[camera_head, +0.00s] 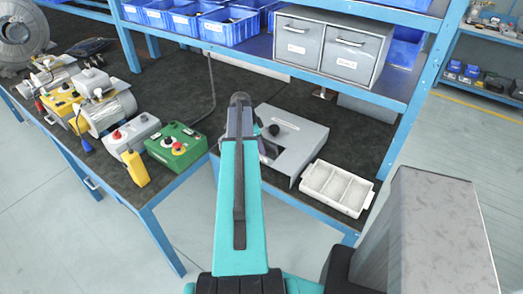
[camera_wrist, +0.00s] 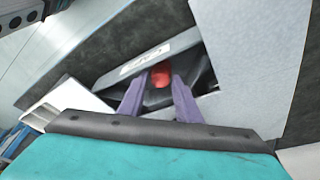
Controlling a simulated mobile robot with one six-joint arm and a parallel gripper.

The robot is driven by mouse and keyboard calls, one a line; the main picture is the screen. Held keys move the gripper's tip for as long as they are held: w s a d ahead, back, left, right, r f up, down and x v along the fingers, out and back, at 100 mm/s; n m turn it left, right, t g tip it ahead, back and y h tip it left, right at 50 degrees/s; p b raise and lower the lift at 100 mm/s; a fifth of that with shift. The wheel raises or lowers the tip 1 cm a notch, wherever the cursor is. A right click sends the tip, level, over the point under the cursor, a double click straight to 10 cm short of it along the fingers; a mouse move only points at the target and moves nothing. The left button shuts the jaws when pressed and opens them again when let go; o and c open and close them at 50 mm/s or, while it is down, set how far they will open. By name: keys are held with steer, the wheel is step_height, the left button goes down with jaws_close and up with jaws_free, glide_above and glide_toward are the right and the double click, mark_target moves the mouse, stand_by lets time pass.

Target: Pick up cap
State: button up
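A small red rounded thing, which may be the cap, (camera_wrist: 161,73) shows in the wrist view, low in a dark opening beside a light grey labelled strip. My gripper (camera_wrist: 157,84) has its two purple fingers apart, one on each side of the red thing in the picture. Gaps show between it and the fingers, and I see no contact. The depth between fingertips and red thing is hard to judge. In the head view my arm hides the red thing and the fingertips, near a grey metal housing (camera_head: 301,139) with a black knob (camera_head: 274,130).
A white tray with compartments (camera_head: 337,188) stands right of the housing, near the bench edge. A green control box (camera_head: 176,146), a yellow pendant (camera_head: 134,168) and motors (camera_head: 105,108) are on the left. Grey drawers (camera_head: 328,48) and blue bins (camera_head: 226,27) sit on the shelf above.

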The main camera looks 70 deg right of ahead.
steer(key=shift+c, duration=0.3)
steer(key=c, duration=0.6)
steer(key=shift+c, duration=0.2)
steer(key=shift+r, duration=0.1)
step_height(320, 180, up, 10)
steer(key=b, duration=0.3)
stand_by(0.6)
